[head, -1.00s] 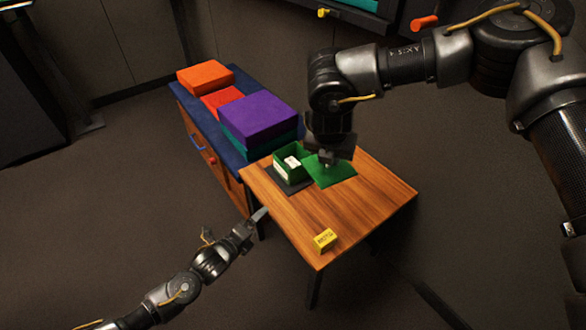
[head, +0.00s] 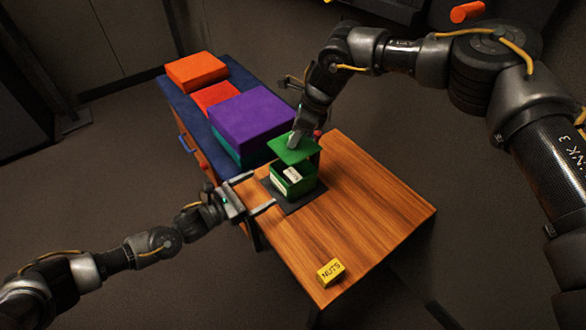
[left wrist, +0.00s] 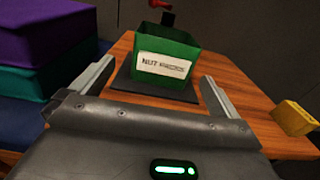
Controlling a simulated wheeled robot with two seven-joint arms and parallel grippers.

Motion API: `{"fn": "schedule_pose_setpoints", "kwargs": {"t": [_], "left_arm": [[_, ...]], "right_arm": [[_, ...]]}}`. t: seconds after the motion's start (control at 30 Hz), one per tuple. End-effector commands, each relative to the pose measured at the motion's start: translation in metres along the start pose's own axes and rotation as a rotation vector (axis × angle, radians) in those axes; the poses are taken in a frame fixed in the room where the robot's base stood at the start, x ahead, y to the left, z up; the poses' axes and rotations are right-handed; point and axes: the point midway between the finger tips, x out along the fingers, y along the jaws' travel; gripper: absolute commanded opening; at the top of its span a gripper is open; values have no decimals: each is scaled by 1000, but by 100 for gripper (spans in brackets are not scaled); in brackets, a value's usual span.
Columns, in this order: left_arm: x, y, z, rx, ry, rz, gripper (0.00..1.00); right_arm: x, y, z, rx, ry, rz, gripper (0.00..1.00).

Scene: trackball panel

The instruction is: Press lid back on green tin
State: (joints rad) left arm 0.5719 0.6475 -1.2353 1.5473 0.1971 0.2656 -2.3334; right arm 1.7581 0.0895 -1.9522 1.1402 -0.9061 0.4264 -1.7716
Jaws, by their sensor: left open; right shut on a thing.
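The green tin (head: 293,187) stands upright and open-topped on a dark mat, with a white card showing inside. In the left wrist view the tin (left wrist: 165,45) bears a white label starting "NUT". My right gripper (head: 298,137) is shut on the flat green lid (head: 290,150) and holds it above the tin, apart from the rim at the front and over its back part. My left gripper (head: 263,189) is open and empty at the tin's left side. In the left wrist view the tin lies ahead, between and beyond its fingers.
The dark mat (head: 291,206) lies on the wooden table (head: 370,210). A yellow block marked NUTS (head: 331,272) sits near the front edge. A purple box (head: 252,115) and orange boxes (head: 196,71) stand on the blue-topped cabinet behind left. The table's right side is clear.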

Motion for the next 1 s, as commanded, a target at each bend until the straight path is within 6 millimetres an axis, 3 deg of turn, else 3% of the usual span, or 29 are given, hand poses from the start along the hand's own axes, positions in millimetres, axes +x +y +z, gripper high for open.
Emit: {"fn": "schedule_pose_setpoints", "kwargs": {"t": [0.27,0.47,1.0], "left_arm": [[-5,-6,5,8,-6,0,100],[10,0,1,-1,-1,0,100],[101,1,-2,-6,3,1,100]], "right_arm": [[-8,8,2,-10,-3,-12,0],[-2,0,0,-3,0,0,0],[1,-2,0,-1,1,3,0]]}}
